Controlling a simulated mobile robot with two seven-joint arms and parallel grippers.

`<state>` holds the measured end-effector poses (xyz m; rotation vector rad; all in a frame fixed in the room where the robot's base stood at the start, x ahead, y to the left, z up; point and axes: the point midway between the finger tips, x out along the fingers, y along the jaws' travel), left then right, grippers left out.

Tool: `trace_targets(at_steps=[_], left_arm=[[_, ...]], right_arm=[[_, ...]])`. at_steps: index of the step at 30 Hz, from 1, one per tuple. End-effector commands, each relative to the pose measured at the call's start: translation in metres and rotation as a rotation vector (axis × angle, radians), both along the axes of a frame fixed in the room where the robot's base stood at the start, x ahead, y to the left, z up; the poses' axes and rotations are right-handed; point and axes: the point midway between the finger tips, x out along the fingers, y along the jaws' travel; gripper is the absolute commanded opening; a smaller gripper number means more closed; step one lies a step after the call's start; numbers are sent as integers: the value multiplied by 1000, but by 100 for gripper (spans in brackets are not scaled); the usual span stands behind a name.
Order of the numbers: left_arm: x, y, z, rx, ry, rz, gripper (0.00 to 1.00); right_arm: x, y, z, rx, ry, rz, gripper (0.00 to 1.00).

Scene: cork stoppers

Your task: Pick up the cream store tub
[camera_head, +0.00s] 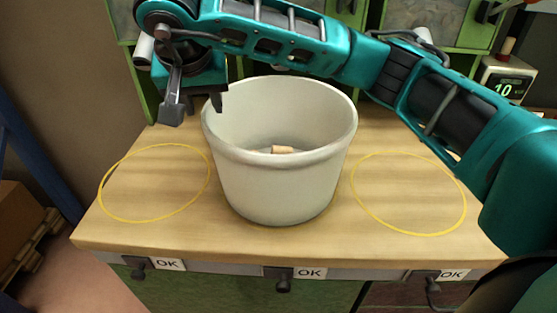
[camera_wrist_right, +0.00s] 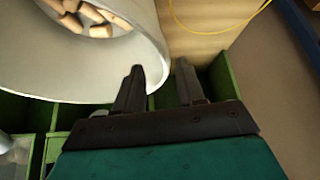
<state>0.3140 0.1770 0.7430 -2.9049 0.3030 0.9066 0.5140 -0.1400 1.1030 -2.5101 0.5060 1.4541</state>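The cream store tub (camera_head: 280,185) stands upright in the middle of the wooden worktop, between two yellow rings. One cork stopper (camera_head: 283,149) shows inside it in the head view. The right wrist view shows the tub's pale wall (camera_wrist_right: 75,80) at the upper left, with several corks (camera_wrist_right: 90,15) in it. My right gripper (camera_head: 196,103) is at the tub's back left rim. Its fingers (camera_wrist_right: 160,78) are apart, one overlapping the rim and one outside it to the left. I cannot tell whether they touch the tub. My left gripper is not in view.
The left yellow ring (camera_head: 155,221) and right yellow ring (camera_head: 408,235) mark empty worktop (camera_head: 330,245). Green cabinets (camera_head: 462,30) stand behind. A display reading 10 (camera_head: 503,89) is at the back right, with a cork on top. My right arm spans above the tub's back.

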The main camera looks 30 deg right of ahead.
Motion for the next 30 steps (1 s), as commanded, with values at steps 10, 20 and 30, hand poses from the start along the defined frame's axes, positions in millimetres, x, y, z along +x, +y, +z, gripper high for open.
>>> trace_targets(at_steps=[10, 20, 30], left_arm=[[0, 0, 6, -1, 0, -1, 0], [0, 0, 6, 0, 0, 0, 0], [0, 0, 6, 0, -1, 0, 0]], right_arm=[[18, -8, -32, 2, 5, -4, 39], [29, -11, -51, 2, -1, 0, 39], [29, -11, -51, 1, -1, 0, 17]])
